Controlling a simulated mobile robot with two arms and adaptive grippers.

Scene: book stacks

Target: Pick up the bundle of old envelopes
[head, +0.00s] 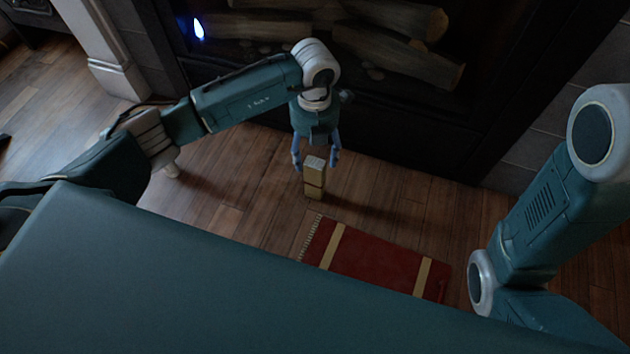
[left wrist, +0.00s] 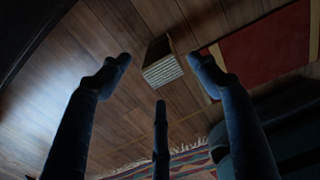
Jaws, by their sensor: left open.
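The bundle of old envelopes (head: 314,184) stands upright on the wooden floor, tan with a pale top and a darker band around it. My left gripper (head: 316,161) is open just above it, with fingers on either side of its top in the head view. In the left wrist view, the bundle (left wrist: 163,68) shows its pale layered edge beyond the spread fingers of the left gripper (left wrist: 160,75). I cannot tell whether any finger touches it. My right arm shows at the right, but its gripper is out of view.
A red rug (head: 375,262) with tan stripes lies on the floor just in front of the bundle. A dark fireplace with logs (head: 400,50) stands behind it. In the left wrist view a striped, fringed cloth (left wrist: 185,160) lies near the bottom. Bare floor surrounds the bundle's left side.

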